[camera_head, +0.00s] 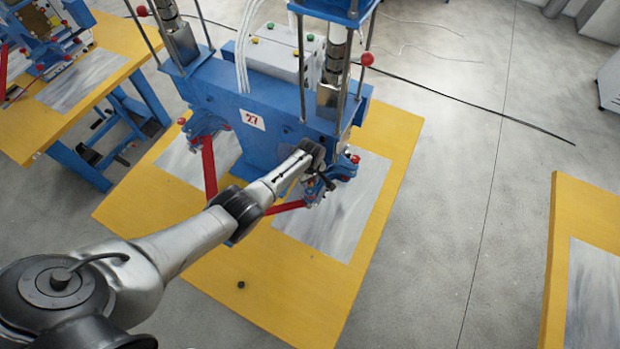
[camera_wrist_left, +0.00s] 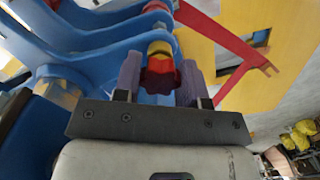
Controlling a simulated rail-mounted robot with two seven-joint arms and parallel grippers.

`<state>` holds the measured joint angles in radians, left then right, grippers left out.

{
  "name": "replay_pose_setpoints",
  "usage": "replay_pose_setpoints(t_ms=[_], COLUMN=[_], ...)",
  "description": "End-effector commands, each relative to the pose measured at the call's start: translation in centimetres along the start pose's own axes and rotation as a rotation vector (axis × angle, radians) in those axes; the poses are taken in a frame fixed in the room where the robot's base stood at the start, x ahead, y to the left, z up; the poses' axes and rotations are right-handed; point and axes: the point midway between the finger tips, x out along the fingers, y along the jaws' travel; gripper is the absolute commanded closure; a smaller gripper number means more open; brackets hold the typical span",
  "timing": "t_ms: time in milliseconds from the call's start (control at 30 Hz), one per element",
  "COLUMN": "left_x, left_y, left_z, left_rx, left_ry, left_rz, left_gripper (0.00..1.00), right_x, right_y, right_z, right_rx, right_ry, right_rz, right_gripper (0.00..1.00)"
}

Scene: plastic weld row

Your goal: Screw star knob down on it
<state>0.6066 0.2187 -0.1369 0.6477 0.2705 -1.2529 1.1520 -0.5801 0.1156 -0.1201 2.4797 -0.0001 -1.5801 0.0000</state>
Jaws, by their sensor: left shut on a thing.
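A red star knob (camera_wrist_left: 160,82) sits between the two fingers of my left gripper (camera_wrist_left: 159,70) in the left wrist view. The fingers are shut on it. A yellow, brass-like part (camera_wrist_left: 159,48) shows just beyond the knob, in line with it; I cannot tell whether they are threaded together. In the head view my left gripper (camera_head: 318,185) is at the lower right front of the blue machine (camera_head: 245,130) marked 27, and my wrist hides the knob there. My right gripper is not in view.
Red levers (camera_head: 208,165) stick out from the machine near my left arm, one also close in the left wrist view (camera_wrist_left: 225,38). A small dark round thing (camera_head: 241,285) lies on the yellow table (camera_head: 290,300). Another yellow table (camera_head: 585,210) stands at the right, with open floor between.

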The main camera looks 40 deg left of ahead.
Motion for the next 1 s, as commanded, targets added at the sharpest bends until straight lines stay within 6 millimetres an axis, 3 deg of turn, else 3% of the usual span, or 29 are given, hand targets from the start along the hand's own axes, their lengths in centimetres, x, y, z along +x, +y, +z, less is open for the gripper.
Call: replay_pose_setpoints(t_ms=[800, 1000], left_x=[0.11, 0.09], left_y=[-0.11, -0.1], left_z=[-0.19, -0.15], left_rx=[1.237, 1.449], left_ry=[0.004, 0.004], left_rz=[-0.001, 0.001], left_gripper=[0.86, 0.86], right_x=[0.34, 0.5], right_y=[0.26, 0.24], right_z=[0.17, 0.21], right_rx=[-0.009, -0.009], right_ry=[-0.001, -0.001], right_rz=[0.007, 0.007], right_gripper=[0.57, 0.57])
